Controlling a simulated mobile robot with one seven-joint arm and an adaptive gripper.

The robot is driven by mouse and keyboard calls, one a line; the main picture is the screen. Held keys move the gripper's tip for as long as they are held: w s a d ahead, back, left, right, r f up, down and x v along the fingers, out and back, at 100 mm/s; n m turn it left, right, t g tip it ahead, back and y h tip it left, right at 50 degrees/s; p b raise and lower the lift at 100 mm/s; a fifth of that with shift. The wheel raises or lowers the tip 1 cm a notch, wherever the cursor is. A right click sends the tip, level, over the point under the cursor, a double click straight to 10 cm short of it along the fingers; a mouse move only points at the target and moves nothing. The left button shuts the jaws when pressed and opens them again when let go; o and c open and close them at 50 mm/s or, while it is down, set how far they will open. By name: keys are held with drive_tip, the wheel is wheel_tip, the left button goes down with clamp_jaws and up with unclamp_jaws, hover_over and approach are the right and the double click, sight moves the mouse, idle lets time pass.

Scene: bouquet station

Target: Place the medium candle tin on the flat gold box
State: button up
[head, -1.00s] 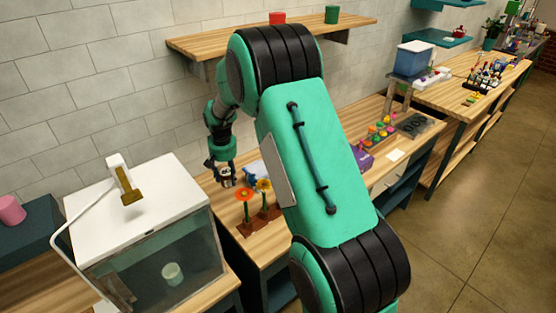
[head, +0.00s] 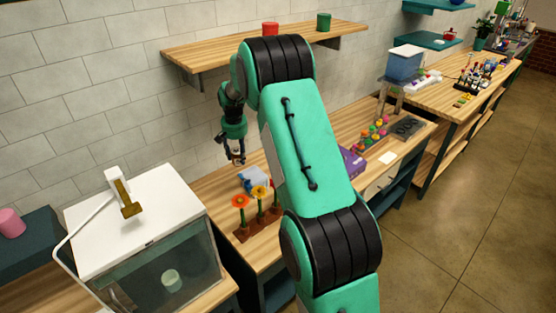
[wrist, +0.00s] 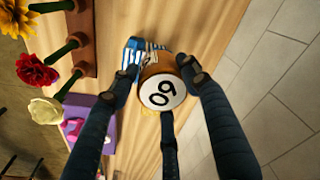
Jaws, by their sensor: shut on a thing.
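My gripper (head: 236,156) is above the wooden bench, behind the flower stand. In the wrist view my gripper (wrist: 165,85) has its dark fingers closed around a round tin (wrist: 161,92). The tin has a white face with black digits, like 60 or 09, and an orange-brown side. I take it as the medium candle tin; no size marking shows. In the head view the tin is small and mostly hidden by the fingers. I cannot pick out the flat gold box in either view. A bit of yellow shows beside the tin in the wrist view.
A blue and white object (head: 254,181) lies on the bench below the gripper. The flower stand (head: 258,226) and purple box (head: 351,162) are near. A shelf (head: 215,58) holds a red tin (head: 270,28) and a green tin (head: 323,21). A glass-fronted case (head: 165,262) stands left.

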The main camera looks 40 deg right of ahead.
drive_tip(key=w+d+f+m+p, duration=0.15)
drive_tip(key=d+m+p, duration=0.5)
drive_tip(key=d, duration=2.05)
drive_tip(key=shift+n, duration=0.75)
drive_tip(key=f, duration=0.2)
drive_tip(key=f+p, duration=0.1)
drive_tip(key=f, duration=0.1)
drive_tip(key=shift+w+a+f, duration=0.15)
drive_tip(key=shift+a+f, duration=0.05)
drive_tip(key=shift+f, duration=0.15)
drive_tip(key=shift+f, duration=0.1)
drive_tip(key=shift+f+p, duration=0.55)
drive_tip(key=shift+f, duration=2.5)
drive_tip(key=shift+f+p, duration=0.3)
drive_tip(key=shift+f, duration=1.6)
drive_tip(key=shift+f, duration=0.2)
